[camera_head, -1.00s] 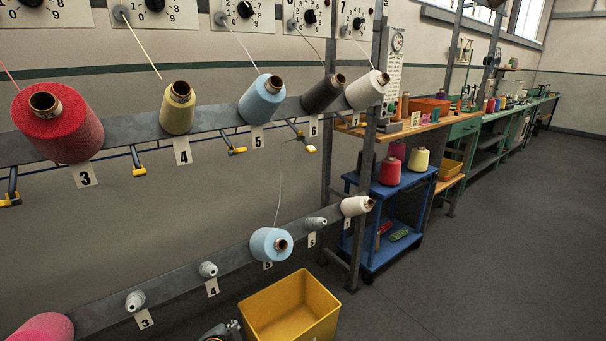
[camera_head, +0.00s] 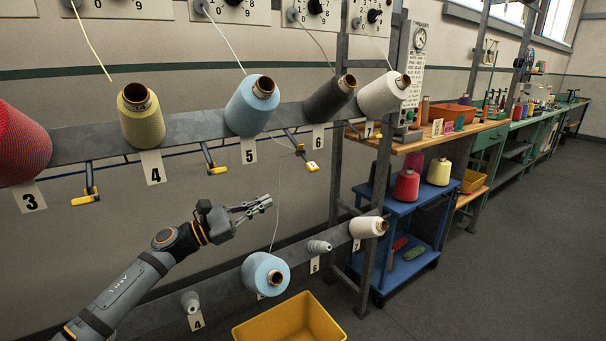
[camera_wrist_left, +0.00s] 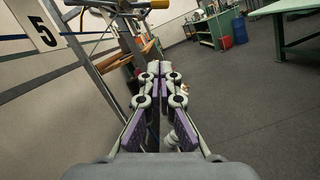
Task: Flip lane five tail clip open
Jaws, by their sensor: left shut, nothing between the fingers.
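The upper rail (camera_head: 205,124) carries lane tags, with the 5 tag (camera_head: 249,151) below a light blue cone (camera_head: 252,105). Dark levers with yellow ends hang under this rail. One yellow-ended lever (camera_head: 310,166) is right of the 5 tag and another (camera_head: 215,169) is left of it; I cannot tell for sure which is lane five's clip. My left gripper (camera_head: 262,204) is shut and empty, below the 5 tag and apart from both levers. In the left wrist view its fingers (camera_wrist_left: 157,75) are together, with the 5 tag (camera_wrist_left: 42,32) at upper left and a yellow end (camera_wrist_left: 159,4) at the top.
A lower rail (camera_head: 225,292) holds a blue cone (camera_head: 265,274) and a white cone (camera_head: 368,227); a thin thread rises from the blue cone near my gripper. A yellow bin (camera_head: 290,320) stands below. A blue cart (camera_head: 398,207) is at the right, beside open floor.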

